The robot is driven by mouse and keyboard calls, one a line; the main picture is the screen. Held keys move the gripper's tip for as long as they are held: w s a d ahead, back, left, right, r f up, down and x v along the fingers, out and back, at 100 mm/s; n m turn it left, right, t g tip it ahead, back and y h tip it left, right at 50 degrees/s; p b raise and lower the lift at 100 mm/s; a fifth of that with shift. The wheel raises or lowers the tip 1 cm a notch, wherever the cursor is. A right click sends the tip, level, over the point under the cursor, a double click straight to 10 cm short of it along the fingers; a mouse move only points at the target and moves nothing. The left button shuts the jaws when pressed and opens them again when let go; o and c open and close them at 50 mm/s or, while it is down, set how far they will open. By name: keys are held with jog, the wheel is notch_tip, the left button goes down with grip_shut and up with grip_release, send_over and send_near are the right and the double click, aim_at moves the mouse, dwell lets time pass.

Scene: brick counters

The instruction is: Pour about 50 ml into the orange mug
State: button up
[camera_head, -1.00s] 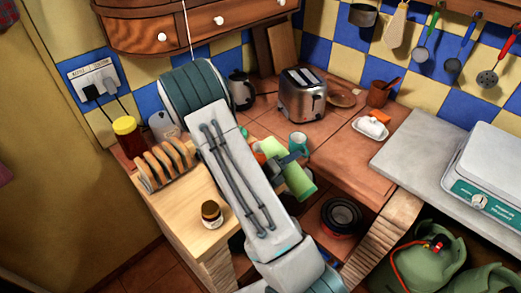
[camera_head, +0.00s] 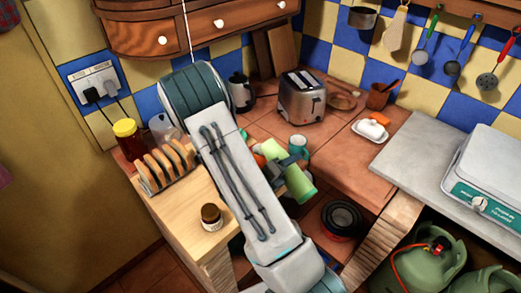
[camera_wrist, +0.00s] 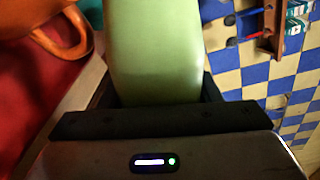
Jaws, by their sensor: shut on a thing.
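A light green container (camera_head: 299,184) is held in my gripper (camera_head: 289,162), which is shut on it. It is tilted in the head view, with one end toward the lower right; its other end is partly behind my arm. In the wrist view, the container (camera_wrist: 155,50) fills the space between my fingers (camera_wrist: 158,92). The orange mug (camera_wrist: 48,30) shows in part at the upper left of the wrist view, beside the container. In the head view, only a bit of orange (camera_head: 259,159) shows beside my arm. Any liquid is hidden.
A teal mug (camera_head: 299,145) stands close behind my gripper. A toaster (camera_head: 302,97) and kettle (camera_head: 241,91) stand farther back. A toast rack (camera_head: 165,167) and small jar (camera_head: 212,216) are on the left counter. A butter dish (camera_head: 371,130) sits on the right, with bare tiles before it.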

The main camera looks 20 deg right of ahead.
aim_at(286, 154)
dwell(0.8)
jog(key=shift+w+m+b, duration=0.1)
jog(key=shift+m+b, duration=0.55)
jog(key=shift+m, duration=0.05)
jog(key=shift+w+r+m+t, duration=0.3)
jog(key=shift+r+m, duration=0.35)
jog(key=shift+m, duration=0.15)
jog(key=r+m+b, duration=0.1)
jog(key=w+m, duration=0.1)
jog(key=shift+a+r+m+t+b, duration=0.15)
jog(key=shift+r+m+t+b, duration=0.15)
jog(key=shift+r+m+b, duration=0.1)
jog(key=m+b, duration=0.2)
jog(key=r+m+b, duration=0.1)
jog(key=shift+s+m, duration=0.3)
jog(key=shift+r+m+t+h+b, duration=0.3)
jog(key=shift+r+m+b, duration=0.2)
jog(key=shift+r+m, duration=1.5)
jog(key=shift+r, duration=0.4)
